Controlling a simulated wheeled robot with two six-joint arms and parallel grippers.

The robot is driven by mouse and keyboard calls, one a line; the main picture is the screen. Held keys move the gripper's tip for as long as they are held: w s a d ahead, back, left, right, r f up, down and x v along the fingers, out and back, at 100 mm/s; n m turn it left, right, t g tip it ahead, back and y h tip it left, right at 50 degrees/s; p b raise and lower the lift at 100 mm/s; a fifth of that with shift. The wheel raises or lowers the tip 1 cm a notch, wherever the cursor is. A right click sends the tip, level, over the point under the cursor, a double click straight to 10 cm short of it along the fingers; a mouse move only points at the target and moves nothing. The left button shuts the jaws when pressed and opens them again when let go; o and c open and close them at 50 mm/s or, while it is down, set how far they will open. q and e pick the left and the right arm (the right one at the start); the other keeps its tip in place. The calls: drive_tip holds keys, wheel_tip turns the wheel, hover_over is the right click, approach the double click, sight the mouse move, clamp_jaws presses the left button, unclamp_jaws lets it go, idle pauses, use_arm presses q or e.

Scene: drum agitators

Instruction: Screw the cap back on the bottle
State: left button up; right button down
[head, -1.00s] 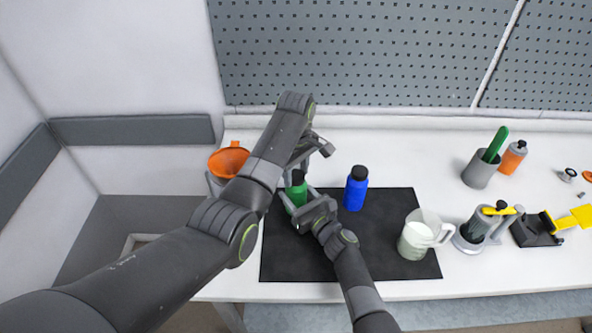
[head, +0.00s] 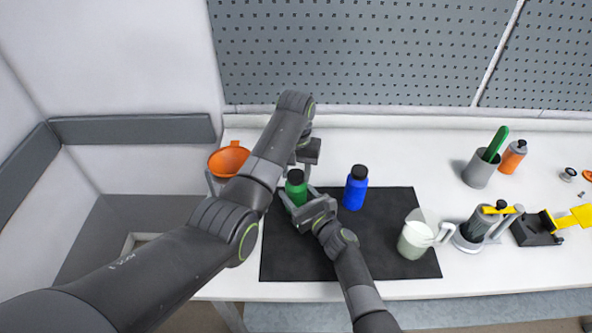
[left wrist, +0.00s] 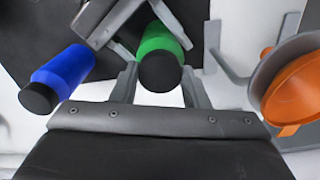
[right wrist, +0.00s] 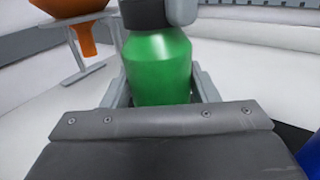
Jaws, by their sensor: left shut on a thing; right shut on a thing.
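The green bottle (head: 297,192) stands upright at the mat's left part. Its black cap (head: 296,175) sits on top, over the neck, and also shows in the left wrist view (left wrist: 160,73). How tightly it is screwed cannot be told. My left gripper (left wrist: 160,85) comes from above, with its fingers on either side of the cap and shut on it. One of its fingers shows against the cap in the right wrist view. My right gripper (right wrist: 160,90) is low on the bottle's body and shut on it from the front right.
A blue bottle (head: 355,191) with a black cap stands to the right on the dark mat (head: 300,264). An orange funnel (head: 228,159) in a stand is at left. A translucent jug (head: 414,240) is on the mat's right edge. A grey cup (head: 481,171) stands further right.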

use_arm(q)
drive_tip(key=m, duration=0.3)
drive_tip(key=o, duration=1.1)
drive_tip(key=shift+r, duration=2.25)
drive_tip(key=shift+c, duration=0.3)
wheel_tip(320, 180, up, 4)
drive_tip(key=n, duration=0.5)
drive_tip(key=shift+f+n, duration=0.25)
drive_tip(key=shift+n, duration=0.05)
drive_tip(key=shift+f, duration=0.1)
drive_tip(key=shift+f, duration=3.95)
